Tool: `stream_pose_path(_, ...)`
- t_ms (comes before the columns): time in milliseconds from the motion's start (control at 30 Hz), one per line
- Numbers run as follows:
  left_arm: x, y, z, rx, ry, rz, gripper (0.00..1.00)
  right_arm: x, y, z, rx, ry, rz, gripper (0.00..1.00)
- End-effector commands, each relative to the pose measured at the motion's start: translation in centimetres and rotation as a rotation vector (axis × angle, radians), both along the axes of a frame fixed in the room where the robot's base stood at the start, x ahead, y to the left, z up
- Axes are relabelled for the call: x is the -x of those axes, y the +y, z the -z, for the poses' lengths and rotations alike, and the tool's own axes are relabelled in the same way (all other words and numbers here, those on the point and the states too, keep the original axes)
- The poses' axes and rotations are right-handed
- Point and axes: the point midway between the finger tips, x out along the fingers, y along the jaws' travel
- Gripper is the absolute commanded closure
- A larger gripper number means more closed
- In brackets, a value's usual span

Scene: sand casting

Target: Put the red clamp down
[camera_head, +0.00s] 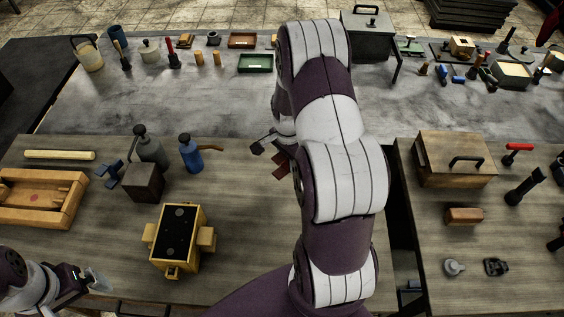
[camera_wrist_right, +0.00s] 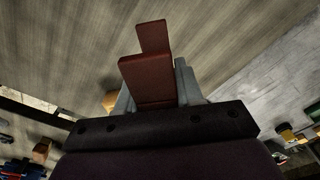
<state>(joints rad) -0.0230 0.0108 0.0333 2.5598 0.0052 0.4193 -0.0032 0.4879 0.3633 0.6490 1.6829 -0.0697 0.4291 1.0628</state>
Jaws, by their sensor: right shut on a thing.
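The red clamp (camera_wrist_right: 148,82) is a dark red, stepped block between the grey fingers of my right gripper (camera_wrist_right: 156,88) in the right wrist view. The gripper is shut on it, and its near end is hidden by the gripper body. In the head view part of the clamp (camera_head: 281,169) shows left of my right forearm, over the wooden table (camera_head: 235,225). I cannot tell whether it touches the table. My left gripper (camera_head: 97,281) is at the lower left, away from the clamp; its finger gap is unclear.
A yellow moulding box (camera_head: 196,243) stands at front centre-left. A blue bottle (camera_head: 190,153) and a dark bottle (camera_head: 150,150) stand behind it. A wooden tray (camera_head: 78,185) is at left. A lidded wooden box (camera_head: 455,165) is at right.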

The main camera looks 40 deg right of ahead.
Motion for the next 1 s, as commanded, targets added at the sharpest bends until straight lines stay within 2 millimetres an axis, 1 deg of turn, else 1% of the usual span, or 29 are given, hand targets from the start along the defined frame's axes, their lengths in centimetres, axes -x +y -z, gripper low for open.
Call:
stream_pose_path(33,0.0,0.0,-0.6,0.000,0.000,0.000,0.00,-1.1,-0.4,0.5,-0.001,0.001,-0.001,0.93)
stream_pose_path(100,0.0,0.0,-0.8,0.000,0.000,0.000,0.00,-2.5,-0.9,1.4,-0.001,0.001,-0.001,0.93)
stream_pose_path(233,0.0,0.0,-1.0,0.000,0.000,0.000,0.00,-3.8,-1.4,2.4,0.000,0.000,-0.001,0.93)
stream_pose_path(267,0.0,0.0,-1.2,0.000,0.000,0.000,0.00,-3.9,-1.4,2.7,-0.001,0.002,-0.001,0.93)
stream_pose_path(400,0.0,0.0,-2.1,0.000,0.000,0.000,0.00,-3.9,-1.4,5.3,-0.002,0.002,-0.002,0.93)
stream_pose_path(500,0.0,0.0,-2.2,0.000,0.000,0.000,0.00,-4.0,-1.4,6.3,0.000,-0.001,-0.002,0.93)
stream_pose_path(733,0.0,0.0,-2.0,0.000,0.000,0.000,0.00,-4.0,-1.5,6.5,0.001,-0.001,-0.003,0.93)
stream_pose_path(867,0.0,0.0,-1.6,0.000,0.000,0.000,0.00,-4.0,-1.4,7.0,0.000,-0.001,-0.003,0.93)
stream_pose_path(900,0.0,0.0,-1.7,0.000,0.001,0.000,0.00,-3.9,-1.4,6.9,0.000,-0.001,-0.003,0.54)
stream_pose_path(933,0.0,0.0,-1.8,0.000,0.000,0.000,0.00,-3.9,-1.4,6.8,0.000,-0.001,-0.003,0.45)
stream_pose_path(967,0.0,0.0,-1.8,0.000,0.000,0.000,0.00,-3.9,-1.4,6.8,0.000,-0.001,-0.003,0.39)
stream_pose_path(1000,0.0,0.0,-1.8,0.000,0.000,0.000,0.00,-3.9,-1.4,6.8,0.000,-0.001,-0.003,0.39)
